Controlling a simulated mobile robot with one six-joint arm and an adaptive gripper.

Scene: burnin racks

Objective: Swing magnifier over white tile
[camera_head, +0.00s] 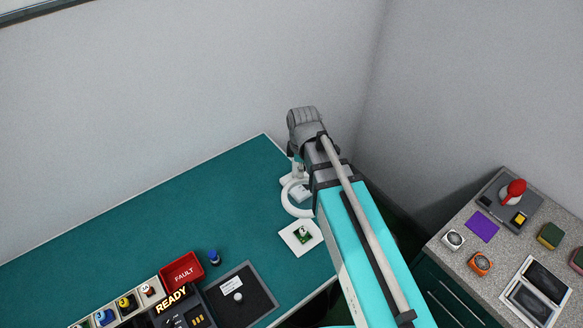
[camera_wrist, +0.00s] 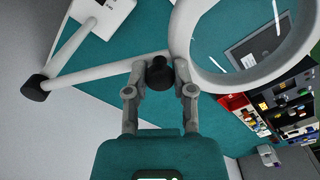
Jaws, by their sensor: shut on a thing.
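The magnifier is a white ring (camera_head: 287,203) on a jointed white arm, over the teal bench. In the wrist view its ring (camera_wrist: 181,45) fills the upper right, and its arm (camera_wrist: 95,72) runs left to a black elbow joint. My gripper (camera_wrist: 159,88) is shut on the black knob (camera_wrist: 158,72) beside the ring. In the head view my arm hides the gripper. The white tile (camera_head: 291,244) lies flat near the bench's right edge, with a small green board (camera_head: 303,237) on it. In the head view the ring appears just beyond the tile, not over it.
A red FAULT bin (camera_head: 181,270), a dark blue-capped bottle (camera_head: 214,258), a dark grey mat (camera_head: 262,293) and a READY unit (camera_head: 185,310) stand at the front. The left bench surface (camera_head: 120,225) is clear. A speckled side counter (camera_head: 455,263) holds several items. Walls stand close behind.

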